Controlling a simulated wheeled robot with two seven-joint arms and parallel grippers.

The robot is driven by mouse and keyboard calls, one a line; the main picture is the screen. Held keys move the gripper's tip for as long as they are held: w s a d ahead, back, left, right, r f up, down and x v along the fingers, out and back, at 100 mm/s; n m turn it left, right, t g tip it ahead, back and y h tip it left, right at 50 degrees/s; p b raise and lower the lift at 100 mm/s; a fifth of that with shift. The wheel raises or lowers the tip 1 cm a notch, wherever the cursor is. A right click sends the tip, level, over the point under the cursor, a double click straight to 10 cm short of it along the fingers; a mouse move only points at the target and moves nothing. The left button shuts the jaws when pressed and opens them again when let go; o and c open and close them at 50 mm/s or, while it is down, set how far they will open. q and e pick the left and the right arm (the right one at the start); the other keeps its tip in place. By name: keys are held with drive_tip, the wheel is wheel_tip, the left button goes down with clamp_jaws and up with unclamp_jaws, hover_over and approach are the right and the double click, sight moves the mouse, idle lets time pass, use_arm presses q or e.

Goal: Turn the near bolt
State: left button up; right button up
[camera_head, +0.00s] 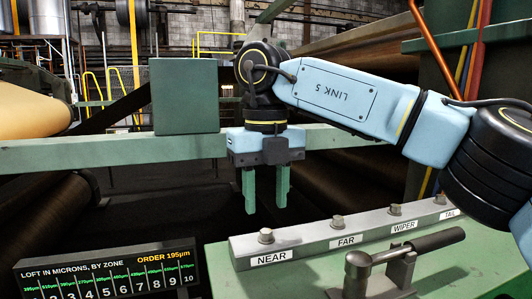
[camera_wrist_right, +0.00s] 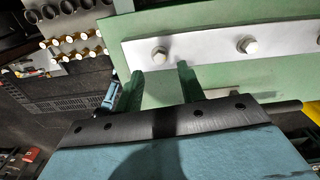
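The near bolt (camera_head: 266,236) is a hex head standing on the left end of a grey bar (camera_head: 320,236), above the label NEAR. My right gripper (camera_head: 265,208) hangs fingers down, open and empty, just above the near bolt in the head view. In the right wrist view a bolt that looks like the near one (camera_wrist_right: 160,54) shows just beyond the fingertips, roughly between them. The fingers (camera_wrist_right: 161,72) look apart from it. Contact is not visible. My left gripper is not in view.
On the same bar are the bolts FAR (camera_head: 337,221), WIPER (camera_head: 395,209) and TAIL (camera_head: 440,199). A lever with a dark handle (camera_head: 437,242) stands in front of the bar. A loft display (camera_head: 108,273) is at lower left. A green rail (camera_head: 90,153) and box (camera_head: 184,96) lie behind.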

sight(266, 231)
wheel_tip(266, 231, up, 9)
drive_tip(key=p, duration=0.1)
drive_tip(key=shift+f+p, duration=0.15)
drive_tip(key=shift+p, duration=0.15)
